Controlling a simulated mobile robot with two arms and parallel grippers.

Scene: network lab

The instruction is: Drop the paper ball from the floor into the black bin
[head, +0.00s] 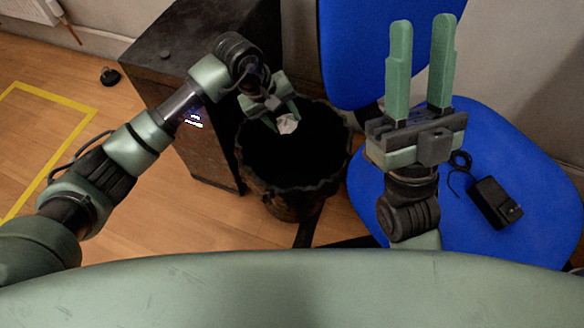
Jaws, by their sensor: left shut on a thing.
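The paper ball (287,124) is a small white crumpled lump in the head view. My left gripper (282,117) is shut on it and holds it over the mouth of the black bin, near the far side of the opening. The black bin (290,203) stands upright on the floor between the dark cabinet and the blue chair. Its inside is dark and I cannot see its contents. My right gripper (420,65) is raised over the blue chair with its two green fingers apart and nothing between them.
A dark cabinet (160,75) stands left of the bin. A blue chair (540,190) is on the right, with a black power adapter (495,203) and cable on its seat. Yellow tape (62,98) marks the wooden floor at left, where a small black object (110,76) lies.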

